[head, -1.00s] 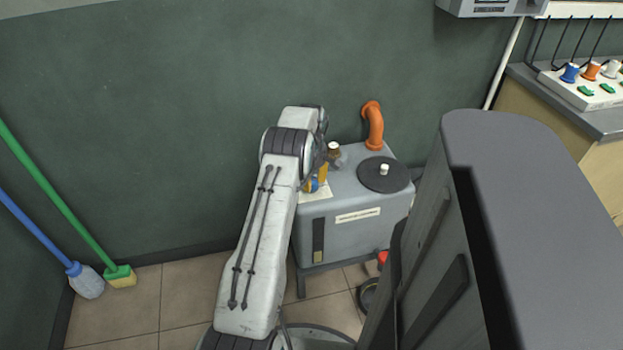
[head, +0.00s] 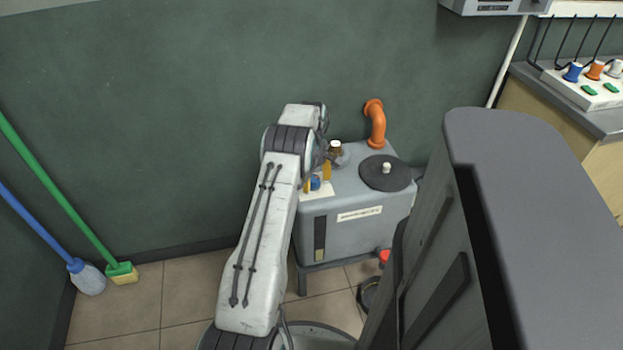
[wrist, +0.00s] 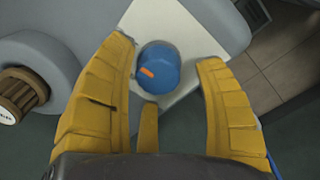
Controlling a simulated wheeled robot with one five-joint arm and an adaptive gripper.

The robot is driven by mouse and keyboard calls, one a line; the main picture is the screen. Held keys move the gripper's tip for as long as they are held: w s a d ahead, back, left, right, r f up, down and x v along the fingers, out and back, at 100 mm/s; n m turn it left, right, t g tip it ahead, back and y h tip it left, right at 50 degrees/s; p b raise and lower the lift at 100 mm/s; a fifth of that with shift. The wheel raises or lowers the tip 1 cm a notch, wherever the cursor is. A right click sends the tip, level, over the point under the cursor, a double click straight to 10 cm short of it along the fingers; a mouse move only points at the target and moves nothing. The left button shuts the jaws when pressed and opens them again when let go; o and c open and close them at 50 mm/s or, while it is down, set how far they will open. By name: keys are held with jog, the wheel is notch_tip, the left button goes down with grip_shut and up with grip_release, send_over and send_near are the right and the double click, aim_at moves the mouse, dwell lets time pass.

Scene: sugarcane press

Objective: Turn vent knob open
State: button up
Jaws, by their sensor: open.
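The vent knob is a round blue knob with an orange mark (wrist: 160,68), set on a white plate (wrist: 187,45) on the grey tank. It also shows small in the head view (head: 315,183), on the tank's left side. My gripper (wrist: 172,75) has yellow fingers and is open. In the wrist view its fingers stand on the left and right of the knob, with a visible gap on the right. Whether the left finger touches the knob I cannot tell. In the head view my arm partly hides the gripper.
The grey tank (head: 350,240) carries a black round lid (head: 385,174) with a white knob, an orange pipe (head: 375,122) and a brown-capped part (head: 335,146). A green wall stands behind. A green broom (head: 120,272) leans at the left.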

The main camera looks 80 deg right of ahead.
notch_tip(320, 180, up, 12)
jog(key=shift+a+f, duration=0.15)
jog(key=shift+a, duration=0.1)
dwell(0.3)
jog(key=shift+w, duration=0.1)
dwell(0.6)
